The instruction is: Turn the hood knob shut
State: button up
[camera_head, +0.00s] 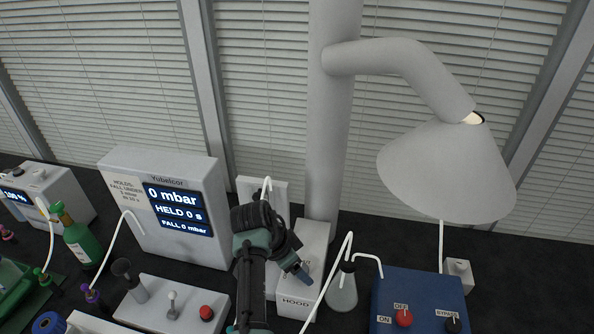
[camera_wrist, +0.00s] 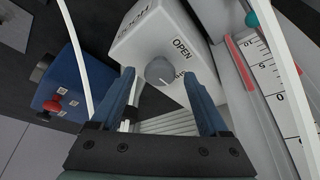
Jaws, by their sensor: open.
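The hood box is white, marked HOOD, and stands beside the pipe in the head view (camera_head: 295,296). It also fills the upper middle of the wrist view (camera_wrist: 150,38). Its round grey knob (camera_wrist: 160,71) faces the wrist camera, with OPEN printed beside it and another label partly hidden by a finger. I cannot tell clearly where the knob's mark points. My gripper (camera_wrist: 160,75) is open, its blue fingers on either side of the knob in the picture; contact cannot be told. In the head view my gripper (camera_head: 303,274) is over the hood box and hides the knob.
A glass flask (camera_head: 342,293) with white tubing stands right of the hood box. A blue box (camera_head: 418,290) with a red knob is farther right. A Yubelcor display (camera_head: 165,200) and a switch box (camera_head: 150,312) are left. A lamp-like hood (camera_head: 445,165) hangs above.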

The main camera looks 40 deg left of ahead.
jog(key=b+v, duration=0.1)
jog(key=v, duration=1.2)
jog(key=shift+b, duration=0.35)
